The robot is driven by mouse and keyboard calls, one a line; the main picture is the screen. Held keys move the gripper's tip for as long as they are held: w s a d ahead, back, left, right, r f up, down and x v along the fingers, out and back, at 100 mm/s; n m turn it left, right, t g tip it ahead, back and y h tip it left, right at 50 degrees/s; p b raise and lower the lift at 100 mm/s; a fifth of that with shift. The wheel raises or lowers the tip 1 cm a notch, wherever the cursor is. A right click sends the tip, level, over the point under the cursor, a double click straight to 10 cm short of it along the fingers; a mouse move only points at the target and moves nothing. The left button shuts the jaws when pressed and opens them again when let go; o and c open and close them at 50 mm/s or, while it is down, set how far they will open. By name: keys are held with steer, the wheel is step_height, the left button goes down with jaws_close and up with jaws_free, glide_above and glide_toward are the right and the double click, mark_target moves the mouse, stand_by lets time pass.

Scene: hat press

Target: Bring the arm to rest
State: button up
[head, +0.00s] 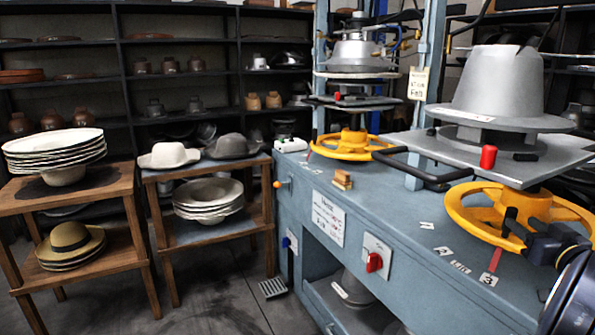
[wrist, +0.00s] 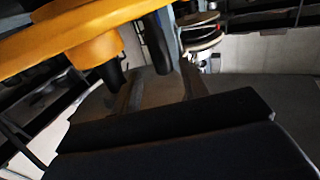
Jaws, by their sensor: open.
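My gripper (head: 545,245) is at the right of the head view, dark, against the near right part of the yellow handwheel (head: 462,205) of the right-hand press. I cannot tell from this view whether it touches the wheel. In the wrist view the yellow wheel (wrist: 65,35) fills the upper left, close to the camera. The gripper's dark body spans the bottom of that view, and its fingers (wrist: 158,90) stand apart with nothing seen between them. Most of my arm is out of view.
The blue press bench (head: 400,280) bears a grey hat form (head: 497,85) above the wheel, a red-tipped lever (head: 488,157) and a second yellow wheel (head: 345,150). Wooden tables (head: 80,190) with hats stand left. Grey floor (head: 205,300) is open in front.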

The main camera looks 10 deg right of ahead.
mark_target(512, 215)
steer(key=s, duration=0.6)
steer(key=w, duration=1.1)
steer(key=shift+w+d+p, duration=0.1)
steer(key=shift+d+p, duration=0.25)
steer(key=shift+p, duration=0.05)
steer(key=shift+w+r+p, duration=0.2)
steer(key=shift+p, duration=0.45)
steer(key=shift+w+a+p, duration=0.25)
steer(key=shift+a+p, duration=0.05)
steer(key=shift+p, duration=0.55)
steer(key=shift+w+a+f+p, duration=0.15)
steer(key=shift+w+p, duration=0.25)
steer(key=shift+p, duration=0.3)
steer(key=shift+a+f, duration=0.1)
steer(key=shift+a, duration=0.05)
